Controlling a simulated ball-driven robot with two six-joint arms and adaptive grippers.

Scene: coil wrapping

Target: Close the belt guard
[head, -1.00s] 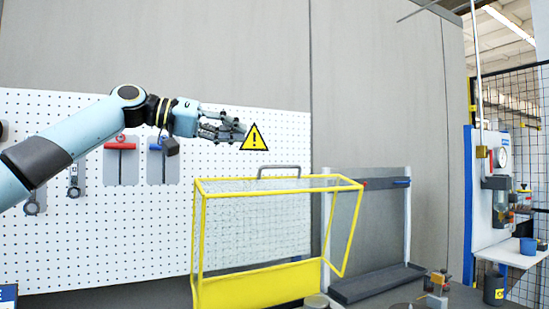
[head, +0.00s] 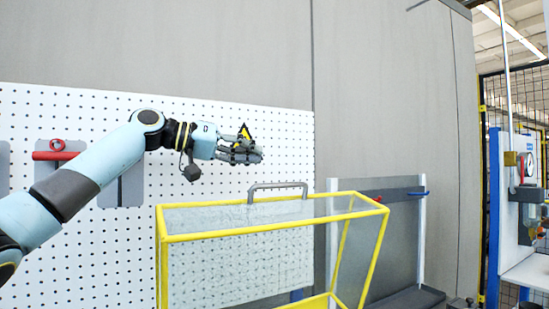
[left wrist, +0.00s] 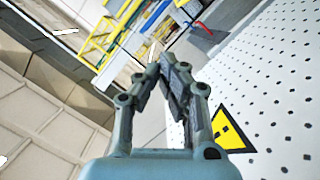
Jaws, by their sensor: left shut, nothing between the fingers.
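The belt guard (head: 270,229) is a yellow-framed box with clear mesh panels and a grey handle (head: 278,187) on its top rear edge. Its right yellow frame leans outward at the top. My left gripper (head: 258,152) is shut and empty, above and a little left of the handle, not touching the guard. In the left wrist view the left gripper (left wrist: 170,65) has its fingertips together, and the guard's yellow frame (left wrist: 115,38) shows beyond at the upper left. My right gripper is not in view.
A white pegboard (head: 60,240) with hanging tools and a yellow warning sign (head: 244,133) stands behind. A grey panel rack (head: 390,240) stands right of the guard. A blue-edged station (head: 515,215) is at far right.

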